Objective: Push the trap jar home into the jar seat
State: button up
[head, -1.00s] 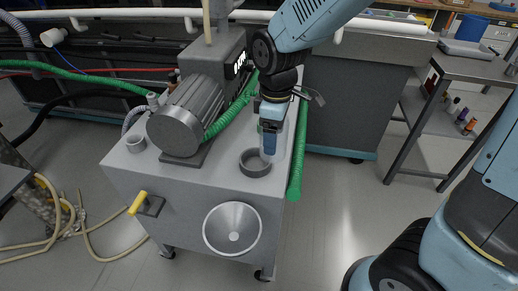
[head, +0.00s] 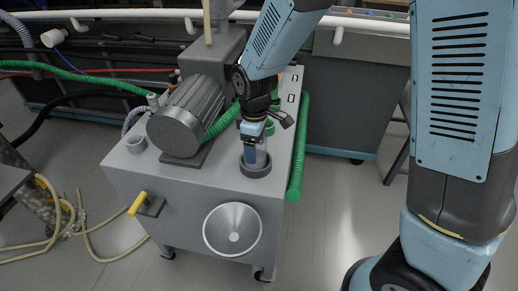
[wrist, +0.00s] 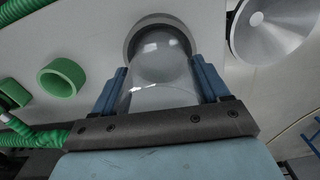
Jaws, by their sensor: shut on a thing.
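The trap jar (wrist: 160,72) is clear and rounded at its far end. In the wrist view it lies between the two blue fingers of my gripper (wrist: 163,85), which is shut on it. The jar seat (wrist: 158,18) is a dark grey ring around the jar's far end. In the head view my gripper (head: 254,154) points down over the seat (head: 256,172) on the cart top, and the jar (head: 263,158) shows partly beside a finger. The jar's lower end appears inside the ring; how deep it sits I cannot tell.
A grey motor (head: 186,116) stands left of the seat on the cart. A green ring (wrist: 62,77) lies near the gripper.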

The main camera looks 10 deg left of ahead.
jog(key=shift+f, duration=0.65)
jog(key=shift+f, duration=0.15)
jog(key=o, duration=1.3)
